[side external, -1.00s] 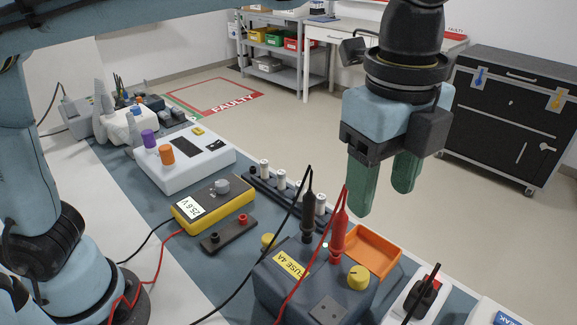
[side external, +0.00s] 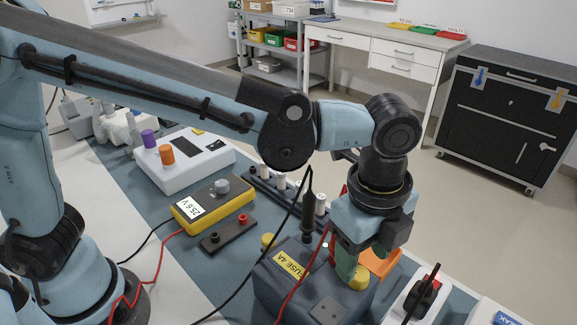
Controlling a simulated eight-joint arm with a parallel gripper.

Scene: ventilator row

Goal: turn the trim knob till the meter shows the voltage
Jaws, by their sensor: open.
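The yellow meter (side external: 213,203) lies on the bench mat, and its display (side external: 197,207) appears to read 25.6 V. A blue-grey box (side external: 270,284) labelled "FUSE 4A" stands at the front, with a yellow knob (side external: 360,277) on its top right. Another yellow knob (side external: 268,241) is at its far left. My gripper (side external: 354,270) is open and points down at the right-hand knob. One green finger overlaps the knob's left side in the picture. The other finger is mostly hidden, so I cannot tell whether the fingers straddle or touch the knob.
Black (side external: 307,215) and red leads run to the box; the red plug is mostly hidden behind my gripper. A white socket with a black-and-red plug (side external: 425,292) stands to the right.

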